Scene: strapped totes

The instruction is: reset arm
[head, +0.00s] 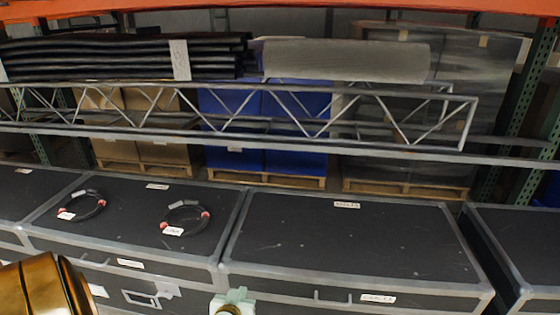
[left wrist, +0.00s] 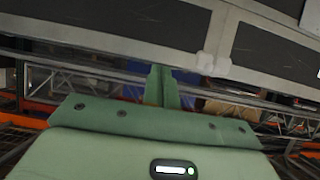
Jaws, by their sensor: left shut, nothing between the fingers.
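My left gripper (head: 235,298) shows as a pale green shape at the bottom edge of the head view, in front of the near side of the dark cases. In the left wrist view the green fingers of this gripper (left wrist: 162,86) stand together, shut and empty. A gold part of my own arm shows at the lower left of the head view. The rest of the arm is mostly out of the picture. My right gripper is in neither view.
Dark cases with grey edges (head: 340,240) stand in a row close in front. Two coiled black cables, one left (head: 82,206) and one right (head: 186,217), lie on one lid. Behind are a metal truss (head: 465,122), blue boxes (head: 265,132) on pallets and green rack posts (head: 519,90).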

